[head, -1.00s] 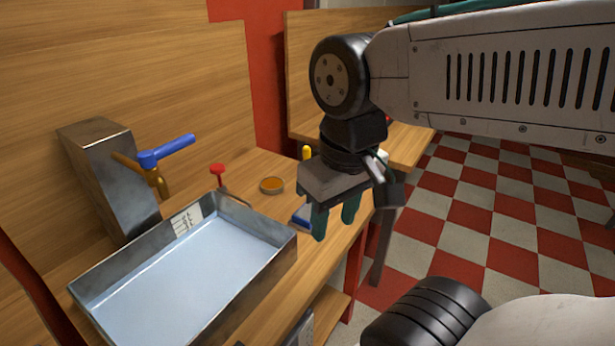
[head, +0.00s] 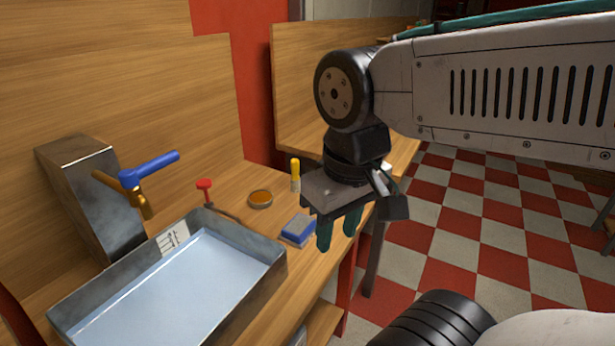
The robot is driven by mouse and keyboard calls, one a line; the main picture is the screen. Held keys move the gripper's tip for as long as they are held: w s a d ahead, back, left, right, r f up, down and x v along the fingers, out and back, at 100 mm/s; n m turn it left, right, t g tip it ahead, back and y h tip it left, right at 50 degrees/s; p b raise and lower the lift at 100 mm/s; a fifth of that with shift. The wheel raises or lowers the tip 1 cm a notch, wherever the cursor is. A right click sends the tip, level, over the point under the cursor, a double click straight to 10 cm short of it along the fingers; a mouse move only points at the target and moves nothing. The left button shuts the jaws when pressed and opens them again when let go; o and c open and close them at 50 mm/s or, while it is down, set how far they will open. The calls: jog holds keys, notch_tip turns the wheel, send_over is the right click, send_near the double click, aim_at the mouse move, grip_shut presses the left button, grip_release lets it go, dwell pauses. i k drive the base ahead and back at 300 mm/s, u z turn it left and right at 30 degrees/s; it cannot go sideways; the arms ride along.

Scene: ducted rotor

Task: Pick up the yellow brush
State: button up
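The yellow brush (head: 295,170) stands upright at the back of the wooden counter, with a yellow upper part and a paler lower part. Its lower end is partly hidden by my gripper's body. My gripper (head: 338,232) points downward over the counter's right front edge, in front and to the right of the brush. Its two teal fingers are apart, with nothing seen between them. It does not hold the brush.
A blue and grey sponge-like block (head: 298,230) lies left of my gripper. A round orange-filled dish (head: 261,198) and a red-topped item (head: 205,190) lie farther left. A metal basin (head: 70,306) with a blue-handled tap (head: 150,172) fills the left. Checkered floor (head: 470,215) is at right.

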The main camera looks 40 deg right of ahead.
aim_at(295, 179)
jog(key=z, duration=2.55)
jog(key=i, duration=2.05)
jog(key=u, duration=3.35)
jog(key=i, duration=0.5)
jog(key=z, duration=0.05)
